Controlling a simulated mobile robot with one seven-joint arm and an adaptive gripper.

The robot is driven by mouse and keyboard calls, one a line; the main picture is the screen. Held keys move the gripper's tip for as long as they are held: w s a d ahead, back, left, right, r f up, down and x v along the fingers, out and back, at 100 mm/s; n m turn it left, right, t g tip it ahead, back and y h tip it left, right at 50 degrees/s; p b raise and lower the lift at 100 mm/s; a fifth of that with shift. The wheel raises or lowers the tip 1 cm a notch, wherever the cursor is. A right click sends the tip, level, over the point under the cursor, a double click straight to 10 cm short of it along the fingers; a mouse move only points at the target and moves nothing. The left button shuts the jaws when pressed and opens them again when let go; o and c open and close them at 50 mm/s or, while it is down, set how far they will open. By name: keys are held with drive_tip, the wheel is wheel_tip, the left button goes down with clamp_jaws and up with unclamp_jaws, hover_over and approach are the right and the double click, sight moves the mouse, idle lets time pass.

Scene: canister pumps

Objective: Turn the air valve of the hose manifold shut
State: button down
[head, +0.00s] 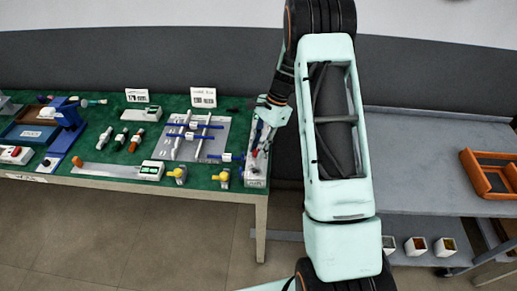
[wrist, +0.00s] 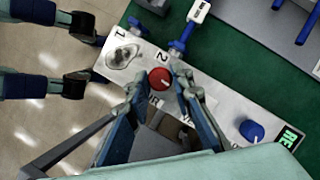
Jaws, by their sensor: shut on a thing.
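The hose manifold is a pale panel (wrist: 215,115) at the right end of the green bench; it also shows in the head view (head: 256,182). It carries the numbers 1 and 2, a round red knob (wrist: 160,78) with a white pointer line, and a blue knob (wrist: 251,131). Lettering beside the red knob is partly hidden by my fingers. My gripper (wrist: 160,82) is shut on the red knob, one finger on each side of it. In the head view my gripper (head: 262,148) reaches down to the panel and hides part of it.
Blue-handled fittings (wrist: 179,46) stand along the panel's edge near the fingertips. A grey board (head: 212,148) with pipes and yellow-capped parts (head: 178,173) lie to the left. A grey table (head: 430,165) with an orange tray (head: 494,184) stands right, across a gap.

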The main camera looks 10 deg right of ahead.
drive_tip(key=shift+n, duration=0.3)
drive_tip(key=c, duration=1.7)
unclamp_jaws()
drive_tip(key=v, duration=1.2)
drive_tip(key=shift+w, duration=0.2)
drive_tip(key=shift+a, duration=0.1)
